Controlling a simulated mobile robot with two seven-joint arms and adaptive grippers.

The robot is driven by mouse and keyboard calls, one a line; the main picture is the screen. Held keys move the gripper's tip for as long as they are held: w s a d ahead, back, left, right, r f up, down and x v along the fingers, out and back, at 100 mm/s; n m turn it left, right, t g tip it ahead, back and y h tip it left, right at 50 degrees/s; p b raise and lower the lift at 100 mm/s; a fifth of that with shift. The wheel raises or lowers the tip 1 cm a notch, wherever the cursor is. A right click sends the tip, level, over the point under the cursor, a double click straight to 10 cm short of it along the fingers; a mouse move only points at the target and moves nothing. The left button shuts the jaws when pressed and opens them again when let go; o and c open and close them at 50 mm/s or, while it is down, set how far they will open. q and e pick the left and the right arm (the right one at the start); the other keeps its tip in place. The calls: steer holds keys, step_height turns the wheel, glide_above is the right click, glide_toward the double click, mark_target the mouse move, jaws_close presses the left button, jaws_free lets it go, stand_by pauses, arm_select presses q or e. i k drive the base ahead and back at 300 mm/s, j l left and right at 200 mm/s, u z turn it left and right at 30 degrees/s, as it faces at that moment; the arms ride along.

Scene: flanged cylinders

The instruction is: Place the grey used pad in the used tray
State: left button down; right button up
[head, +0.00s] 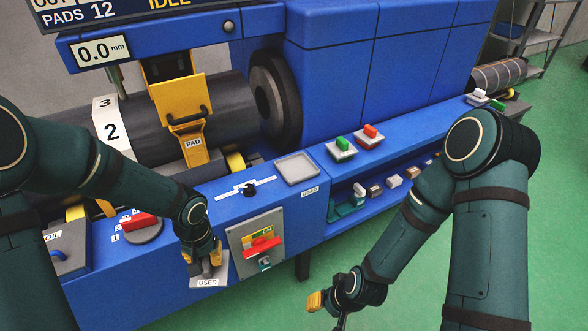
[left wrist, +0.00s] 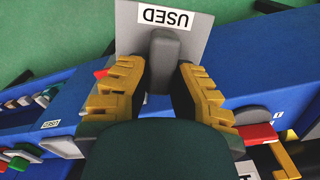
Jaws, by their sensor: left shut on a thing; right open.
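The grey used pad (head: 208,281) is a flat plate with a white USED label and an upright grey grip. My left gripper (head: 203,258) is shut on that grip and holds the pad in front of the blue machine's front edge. In the left wrist view the pad (left wrist: 193,42) shows beyond the fingers, its grip between them. The used tray (head: 297,168) is a shallow grey square on the machine ledge, up and right of the pad, and looks empty. It also shows in the left wrist view (left wrist: 62,148). My right gripper (head: 328,307) is open and empty, low in front.
A switch panel with a red handle (head: 261,246) stands right of the held pad. A slider (head: 249,189) lies left of the tray. A yellow pad holder (head: 185,115) is against the dark roller.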

mark_target(296, 169)
steer(key=i+l+u, duration=0.1)
steer(key=l, duration=0.3)
steer(key=i+l, duration=0.1)
steer(key=l, duration=0.3)
steer(key=i+l+u, duration=0.1)
steer(key=l, duration=0.25)
steer(key=i+l+u, duration=0.1)
steer(key=i+l, duration=0.3)
steer(key=i, duration=0.6)
